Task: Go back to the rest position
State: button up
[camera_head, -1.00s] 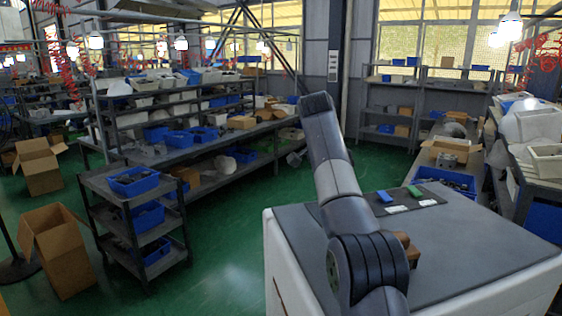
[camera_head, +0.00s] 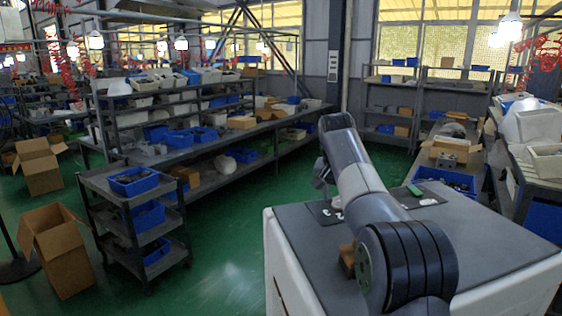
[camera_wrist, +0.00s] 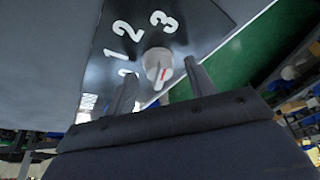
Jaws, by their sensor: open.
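In the wrist view, my gripper (camera_wrist: 161,86) is open, with its two fingers apart and nothing held between them. A white knob (camera_wrist: 157,64) with a red mark shows beyond and between the fingertips, on a dark plate (camera_wrist: 104,70) bearing white numerals 1, 2 and 3. I cannot tell the exact gap between fingers and knob. In the head view, my arm reaches over the grey-topped table (camera_head: 480,240), its wrist end bent down at the table's far left edge. The fingertips are not clear there.
A green block (camera_head: 415,190) lies on a dark mat behind my arm. A brown block (camera_head: 347,260) sits beside my arm, partly hidden. The table's right side is bare. A grey shelf cart (camera_head: 135,225) and cardboard boxes (camera_head: 62,250) stand to the left, with green floor between.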

jog(key=n+y, duration=0.1)
jog(key=n, duration=0.2)
jog(key=shift+d, duration=0.15)
jog(key=shift+s+r+n, duration=0.3)
jog(key=shift+s+r, duration=0.05)
jog(key=shift+r, duration=0.45)
